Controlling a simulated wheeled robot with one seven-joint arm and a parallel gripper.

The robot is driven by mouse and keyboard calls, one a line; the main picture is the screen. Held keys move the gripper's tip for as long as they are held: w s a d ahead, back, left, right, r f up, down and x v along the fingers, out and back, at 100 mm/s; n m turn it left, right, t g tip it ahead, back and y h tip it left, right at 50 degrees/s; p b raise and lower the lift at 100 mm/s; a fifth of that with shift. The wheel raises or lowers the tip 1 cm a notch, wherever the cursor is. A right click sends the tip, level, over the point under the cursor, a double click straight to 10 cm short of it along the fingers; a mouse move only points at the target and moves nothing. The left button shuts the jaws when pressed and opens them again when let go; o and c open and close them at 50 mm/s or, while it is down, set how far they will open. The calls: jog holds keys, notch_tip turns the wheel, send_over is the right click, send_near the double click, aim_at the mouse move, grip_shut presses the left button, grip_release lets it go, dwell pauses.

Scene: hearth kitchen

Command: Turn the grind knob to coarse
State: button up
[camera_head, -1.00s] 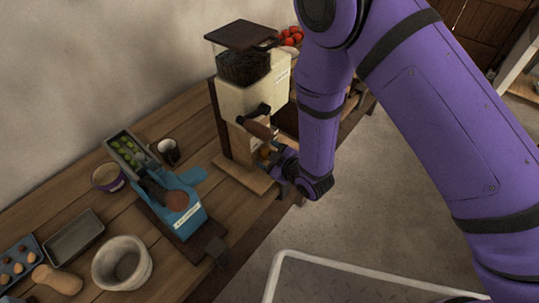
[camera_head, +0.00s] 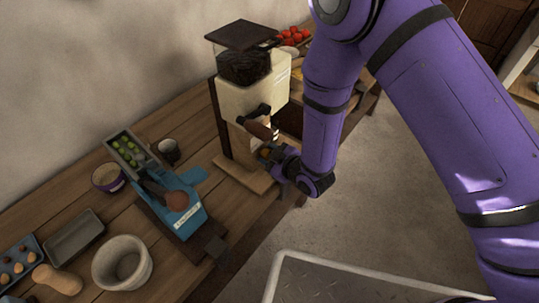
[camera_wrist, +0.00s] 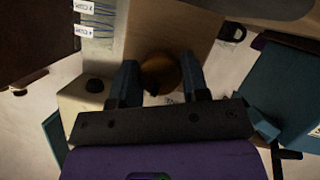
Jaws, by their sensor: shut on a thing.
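The coffee grinder (camera_head: 238,102) stands on the wooden counter, cream-coloured with a dark hopper on top. Its grind knob, round and brass-orange, shows in the wrist view (camera_wrist: 160,74) against a light brown panel. My gripper (camera_head: 270,156) is low at the grinder's front. In the wrist view my gripper (camera_wrist: 160,82) has one dark finger on each side of the knob and is shut on it. In the head view the knob is mostly hidden by my gripper. I cannot read the knob's setting.
A dark handle (camera_head: 256,129) sticks out of the grinder just above my gripper. A blue device (camera_head: 183,205) stands left of the grinder, near a dark cup (camera_head: 168,150) and a pale bowl (camera_head: 122,264). Red fruit (camera_head: 293,37) lies behind.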

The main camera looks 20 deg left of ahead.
jog(key=m+g, duration=0.1)
jog(key=m, duration=0.1)
jog(key=m+g, duration=0.1)
jog(key=m, duration=0.1)
jog(key=shift+w+d+g+y, duration=0.1)
jog(key=shift+w+g+y, duration=0.05)
jog(key=shift+g+y, duration=0.25)
jog(key=m+g+y, duration=0.1)
jog(key=m+g, duration=0.1)
jog(key=m, duration=0.1)
jog(key=shift+f, duration=0.1)
dwell(0.6)
jog(key=o, duration=0.9)
jog(key=v, duration=1)
jog(key=shift+d, duration=0.4)
